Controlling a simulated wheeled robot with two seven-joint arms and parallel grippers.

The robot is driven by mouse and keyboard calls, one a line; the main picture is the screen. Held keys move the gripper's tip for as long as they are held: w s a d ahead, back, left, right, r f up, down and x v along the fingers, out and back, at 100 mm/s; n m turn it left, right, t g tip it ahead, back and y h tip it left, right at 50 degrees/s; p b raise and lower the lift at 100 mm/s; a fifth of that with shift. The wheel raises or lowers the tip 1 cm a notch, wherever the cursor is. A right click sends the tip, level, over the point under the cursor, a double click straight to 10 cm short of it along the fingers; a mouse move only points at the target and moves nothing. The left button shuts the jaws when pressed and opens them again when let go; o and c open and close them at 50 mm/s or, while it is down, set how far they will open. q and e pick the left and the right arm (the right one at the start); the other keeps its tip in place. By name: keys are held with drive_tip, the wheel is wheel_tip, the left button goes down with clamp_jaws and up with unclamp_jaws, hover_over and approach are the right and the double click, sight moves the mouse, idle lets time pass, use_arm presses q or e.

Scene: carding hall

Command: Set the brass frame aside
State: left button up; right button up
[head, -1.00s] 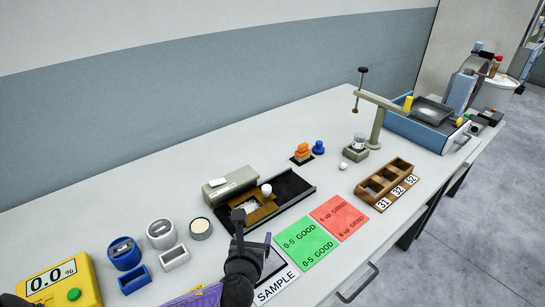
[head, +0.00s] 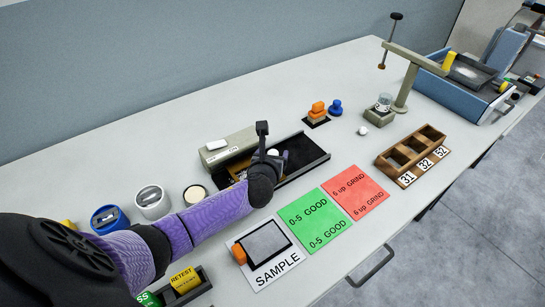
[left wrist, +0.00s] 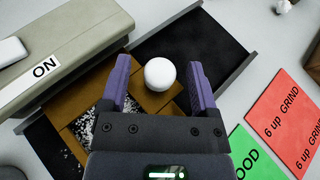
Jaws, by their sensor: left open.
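The brass frame (left wrist: 79,85) lies in the dark tray (left wrist: 215,40) beside the grey block marked ON. Its round white knob (left wrist: 160,74) stands up from it, and grey-white speckled material shows within the frame. In the head view the frame (head: 238,174) is mostly hidden behind my left gripper (head: 270,156). In the left wrist view my left gripper (left wrist: 160,70) is open, with one purple finger on each side of the knob and gaps between. My right gripper is not in view.
The SAMPLE mat (head: 288,270), with a grey pad and an orange-handled piece, lies in front. Green (head: 313,221) and red (head: 355,192) cards lie to its right. A wooden rack (head: 440,138) and a blue tray stand further right. Bare table lies between the dark tray and the rack.

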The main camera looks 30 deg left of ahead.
use_arm(q)
clamp_jaws()
idle(0.3)
idle(1.1)
